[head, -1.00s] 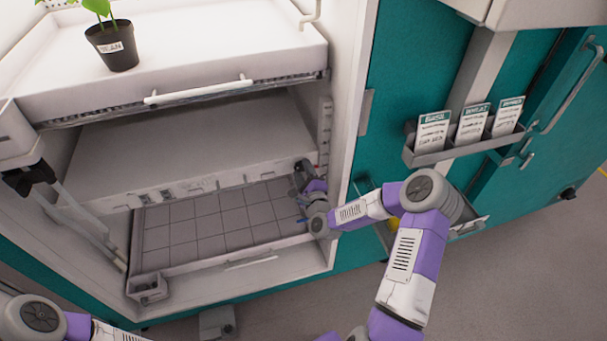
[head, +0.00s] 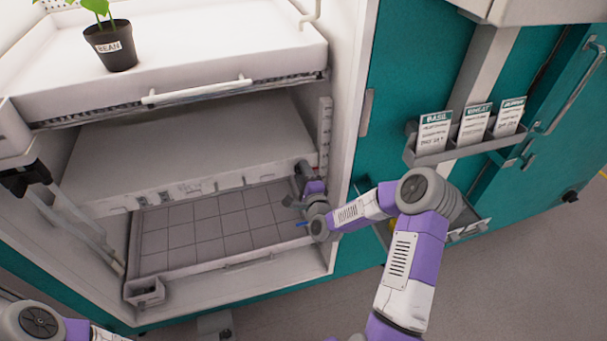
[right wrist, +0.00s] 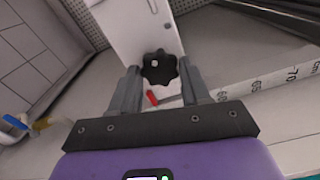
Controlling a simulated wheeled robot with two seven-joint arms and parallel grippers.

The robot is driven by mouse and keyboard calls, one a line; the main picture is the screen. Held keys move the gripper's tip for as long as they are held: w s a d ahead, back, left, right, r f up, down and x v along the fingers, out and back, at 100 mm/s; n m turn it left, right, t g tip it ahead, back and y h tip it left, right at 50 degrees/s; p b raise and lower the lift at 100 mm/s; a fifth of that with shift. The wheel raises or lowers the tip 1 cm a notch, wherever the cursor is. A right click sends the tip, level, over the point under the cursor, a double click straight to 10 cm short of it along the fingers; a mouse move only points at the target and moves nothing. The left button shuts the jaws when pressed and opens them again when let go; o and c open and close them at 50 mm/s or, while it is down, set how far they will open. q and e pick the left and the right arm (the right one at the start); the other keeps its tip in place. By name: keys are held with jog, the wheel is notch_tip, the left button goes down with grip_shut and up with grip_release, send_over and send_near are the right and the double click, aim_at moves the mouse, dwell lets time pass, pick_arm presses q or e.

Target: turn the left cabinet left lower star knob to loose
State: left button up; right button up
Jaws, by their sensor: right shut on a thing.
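A black star knob (right wrist: 159,67) with a pale dot at its centre sits on the end of a white upright part in the right wrist view. My right gripper (right wrist: 158,82) has its two grey fingers on either side of this knob and is shut on it. In the head view my right gripper (head: 303,180) is inside the open cabinet, at the right end of the shelf's front edge. The knob itself is hidden or too small to make out there. A small red piece (right wrist: 152,97) shows just below the knob. My left gripper is not in view.
A white shelf (head: 190,140) hangs above a grey tiled floor (head: 170,240). A ruler strip (right wrist: 270,82) runs right of the knob. A potted bean plant (head: 110,46) stands on the tray above. A card rack (head: 450,152) is on the teal front to the right.

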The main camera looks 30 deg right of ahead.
jog(key=o, duration=1.1)
jog(key=shift+c, duration=0.2)
jog(key=p+v, duration=0.1)
jog(key=v, duration=0.6)
jog(key=shift+s, duration=0.3)
jog(key=shift+a, duration=0.1)
